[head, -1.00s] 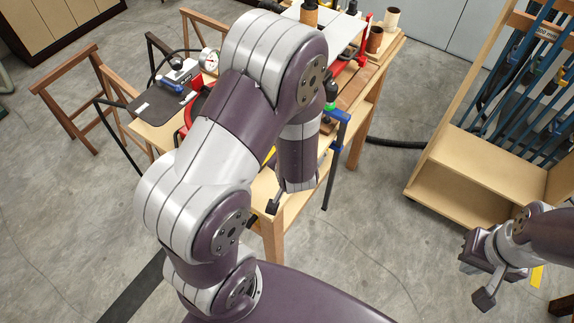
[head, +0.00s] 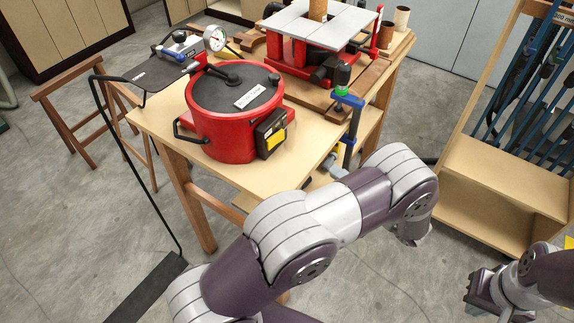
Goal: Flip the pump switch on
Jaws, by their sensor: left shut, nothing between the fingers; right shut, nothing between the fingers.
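A black box with a yellow face (head: 271,134), which looks like the switch box, sits on the right front side of the red round pot (head: 221,135). The yellow part's on or off position is too small to tell. The pot has a dark lid with a white label. My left arm reaches across the lower middle, to the right of and in front of the box. Its gripper is mostly hidden behind the arm, shut and empty; contact with the box cannot be made out. My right gripper (head: 484,292) is shut and empty at the lower right, far from the pot.
The pot stands on a wooden table (head: 170,117). A pressure gauge (head: 214,38) is behind it. A red machine with a grey top (head: 318,24) and a blue clamp (head: 349,101) stand to its right. A wooden rack (head: 500,190) is at the right.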

